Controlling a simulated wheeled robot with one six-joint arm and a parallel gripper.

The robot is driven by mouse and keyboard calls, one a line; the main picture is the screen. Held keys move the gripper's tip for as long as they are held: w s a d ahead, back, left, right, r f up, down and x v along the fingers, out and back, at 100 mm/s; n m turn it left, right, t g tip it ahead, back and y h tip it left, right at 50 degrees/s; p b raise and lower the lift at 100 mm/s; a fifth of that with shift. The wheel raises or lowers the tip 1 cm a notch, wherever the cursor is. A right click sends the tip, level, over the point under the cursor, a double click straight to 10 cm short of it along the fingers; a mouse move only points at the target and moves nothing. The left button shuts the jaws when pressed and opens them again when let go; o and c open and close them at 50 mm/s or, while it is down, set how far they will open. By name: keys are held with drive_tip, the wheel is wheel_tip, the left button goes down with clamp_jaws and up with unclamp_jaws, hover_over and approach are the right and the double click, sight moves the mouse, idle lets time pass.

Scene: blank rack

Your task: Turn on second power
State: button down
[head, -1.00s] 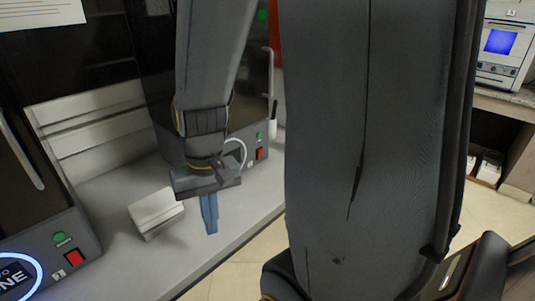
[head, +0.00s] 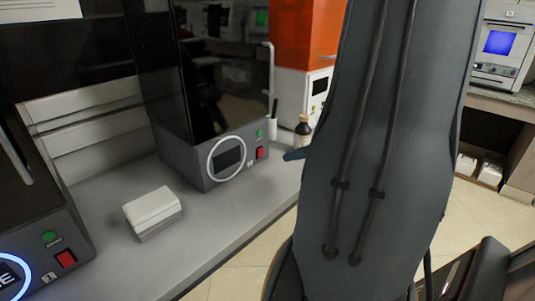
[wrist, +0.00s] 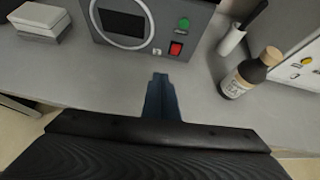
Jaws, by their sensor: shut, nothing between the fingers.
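The second machine (head: 202,172) stands at the back of the bench, with a dark hood and a dark round display (head: 228,158). Its red power switch (head: 260,153) sits below a green button (head: 259,134) at the right of its front. The wrist view shows the red switch (wrist: 175,49) and green button (wrist: 184,24) ahead and slightly right of my gripper (wrist: 160,76). My gripper is shut and empty, apart from the switch. In the head view only a blue fingertip (head: 294,155) shows, right of the machine; my arm hides the rest.
Another machine (head: 75,228) at the left has a lit blue ring and its own red switch (head: 66,258). A white box (head: 152,210) lies on the bench between them. A dark bottle (wrist: 252,72) and a white holder (wrist: 231,40) stand right of the second machine.

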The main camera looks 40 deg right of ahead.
drive_tip(key=shift+s+d+r+m+h, duration=0.1)
drive_tip(key=shift+s+d+m+h, duration=0.15)
drive_tip(key=shift+d, duration=0.25)
drive_tip(key=shift+s+d+m+h, duration=0.1)
drive_tip(key=shift+d+m+h, duration=0.05)
drive_tip(key=shift+d+m, duration=0.3)
drive_tip(key=shift+w, duration=0.1)
approach(260, 153)
wheel_tip(260, 153, down, 4)
drive_tip(key=shift+a, duration=0.1)
drive_tip(key=w, duration=0.3)
drive_tip(key=shift+w+a+r+p, duration=0.1)
drive_tip(key=shift+w+r+p, duration=0.1)
drive_tip(key=shift+r+p, duration=0.1)
drive_tip(key=shift+w, duration=0.5)
drive_tip(key=shift+r, duration=0.1)
